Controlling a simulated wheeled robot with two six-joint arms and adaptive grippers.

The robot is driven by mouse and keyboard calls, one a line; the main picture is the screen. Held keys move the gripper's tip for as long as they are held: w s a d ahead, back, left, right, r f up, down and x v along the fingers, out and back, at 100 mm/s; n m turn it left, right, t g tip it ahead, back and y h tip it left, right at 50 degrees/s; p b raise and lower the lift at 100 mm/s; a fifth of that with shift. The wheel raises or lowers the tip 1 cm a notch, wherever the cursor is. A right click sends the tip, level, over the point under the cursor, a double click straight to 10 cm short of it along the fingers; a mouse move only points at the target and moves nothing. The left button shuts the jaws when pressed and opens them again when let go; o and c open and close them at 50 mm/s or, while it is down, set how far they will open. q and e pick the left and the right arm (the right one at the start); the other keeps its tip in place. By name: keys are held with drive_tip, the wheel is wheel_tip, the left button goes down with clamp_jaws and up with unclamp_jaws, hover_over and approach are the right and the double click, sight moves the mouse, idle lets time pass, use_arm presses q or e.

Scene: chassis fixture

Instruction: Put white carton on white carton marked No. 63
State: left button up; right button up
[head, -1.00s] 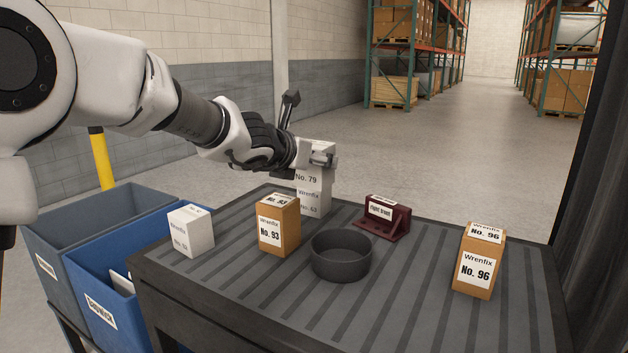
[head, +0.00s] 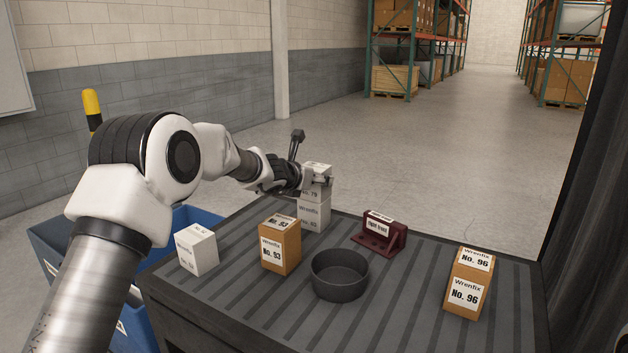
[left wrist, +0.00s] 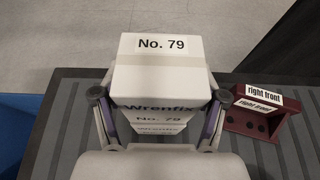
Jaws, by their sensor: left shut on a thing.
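My left gripper (head: 314,187) is shut on a white carton marked No. 79 (head: 318,171). In the left wrist view its fingers (left wrist: 160,118) stand on both sides of that carton, whose top label (left wrist: 162,44) faces up. The held carton is right above another white carton marked No. 63 (head: 314,214), which stands upright at the table's far edge. The two look stacked; I cannot tell whether they touch. In the left wrist view the lower carton (left wrist: 160,131) is mostly hidden beneath the held one. My right gripper is not in view.
On the dark ribbed table (head: 400,300) stand another white carton (head: 197,250), an orange No. 93 carton (head: 280,246), a dark round bowl (head: 340,276), a maroon "right front" bracket (head: 380,234) and an orange No. 96 carton (head: 469,284). A blue bin (head: 195,218) is at the left.

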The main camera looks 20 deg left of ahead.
use_arm(q)
drive_tip(key=shift+s+r, duration=0.1)
drive_tip(key=shift+s, duration=0.05)
drive_tip(key=shift+b, duration=0.3)
drive_tip(key=o, duration=1.5)
drive_tip(key=shift+c, duration=0.2)
